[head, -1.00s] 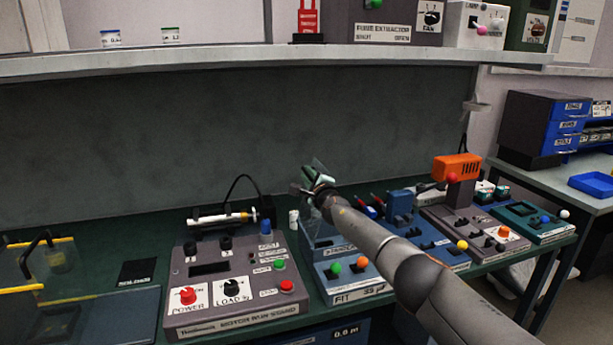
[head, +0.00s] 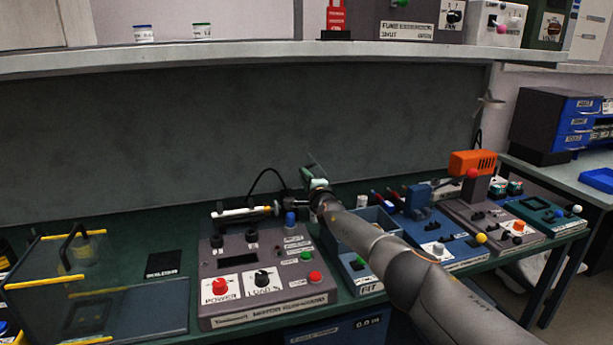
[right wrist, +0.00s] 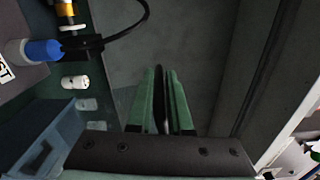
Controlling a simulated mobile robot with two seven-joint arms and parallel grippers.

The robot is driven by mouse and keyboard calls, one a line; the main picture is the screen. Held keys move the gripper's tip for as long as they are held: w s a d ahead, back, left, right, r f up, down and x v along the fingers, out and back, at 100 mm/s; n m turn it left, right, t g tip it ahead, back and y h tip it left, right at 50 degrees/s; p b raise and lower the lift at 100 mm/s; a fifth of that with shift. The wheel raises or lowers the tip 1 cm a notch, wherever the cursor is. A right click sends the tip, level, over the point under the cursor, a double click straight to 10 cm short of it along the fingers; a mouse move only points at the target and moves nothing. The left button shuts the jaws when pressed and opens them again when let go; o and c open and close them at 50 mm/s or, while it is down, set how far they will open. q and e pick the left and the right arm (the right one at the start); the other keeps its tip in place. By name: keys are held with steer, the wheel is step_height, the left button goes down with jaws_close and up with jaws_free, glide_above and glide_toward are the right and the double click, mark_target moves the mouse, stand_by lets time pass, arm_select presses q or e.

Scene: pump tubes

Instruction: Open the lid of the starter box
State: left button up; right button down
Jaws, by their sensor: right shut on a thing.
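No label I can read says starter box. A blue box (head: 349,237) with an open top stands behind the small panel marked FIT (head: 363,287). Its near right side is hidden by my right arm. My right gripper (head: 313,176) is above and behind this box, at its left back. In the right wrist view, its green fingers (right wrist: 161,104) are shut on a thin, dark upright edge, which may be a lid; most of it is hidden. The blue box shows at the lower left there (right wrist: 42,140). My left gripper is not in view.
A grey motor station (head: 265,270) with knobs is left of the blue box. A clear case (head: 60,275) with yellow edges stands further left. Blue and grey stations with an orange device (head: 471,160) line the right side. A shelf (head: 230,53) runs above.

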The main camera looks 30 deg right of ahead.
steer(key=shift+a+f, duration=0.2)
steer(key=shift+f, duration=0.05)
steer(key=c, duration=1)
jaws_free()
steer(key=shift+d, duration=0.1)
steer(key=shift+o, duration=0.6)
